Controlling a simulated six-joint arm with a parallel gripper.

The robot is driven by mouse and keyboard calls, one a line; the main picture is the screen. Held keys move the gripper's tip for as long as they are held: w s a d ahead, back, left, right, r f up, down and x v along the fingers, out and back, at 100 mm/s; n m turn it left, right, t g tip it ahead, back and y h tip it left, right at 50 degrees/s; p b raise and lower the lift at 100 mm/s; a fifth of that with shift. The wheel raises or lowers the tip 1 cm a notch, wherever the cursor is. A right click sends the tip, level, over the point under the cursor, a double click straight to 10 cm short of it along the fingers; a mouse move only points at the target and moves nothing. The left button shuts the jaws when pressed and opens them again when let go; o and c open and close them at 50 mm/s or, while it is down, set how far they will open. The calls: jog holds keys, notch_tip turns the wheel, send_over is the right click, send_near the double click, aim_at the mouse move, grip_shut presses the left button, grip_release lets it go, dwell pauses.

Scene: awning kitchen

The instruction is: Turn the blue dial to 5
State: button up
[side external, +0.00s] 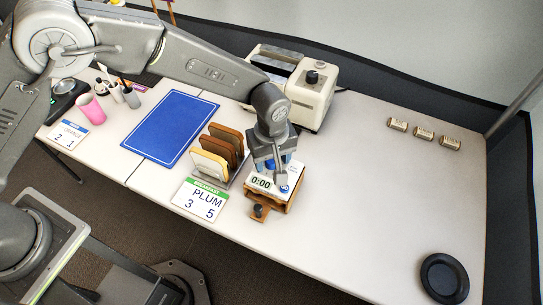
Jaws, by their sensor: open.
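The blue dial (285,189) is on the front of a small white timer unit with a wooden base (285,206). The display (261,183) beside it reads 0:00. My gripper (279,181) points down over the unit, its fingers at or just above the dial and hiding part of it. It is open; I cannot tell whether the fingers touch the dial. The dial's markings are too small to read. A smaller dark knob (258,210) sits on a wooden piece in front of the unit.
A cream toaster (298,92) is behind. A blue mat (170,127) lies farther left. Several cans (424,133) and a black plate (444,277) lie right; the table between is clear.

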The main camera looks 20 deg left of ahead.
jog(key=shift+c, duration=0.5)
jog(key=c, duration=0.8)
jog(key=shift+c, duration=0.2)
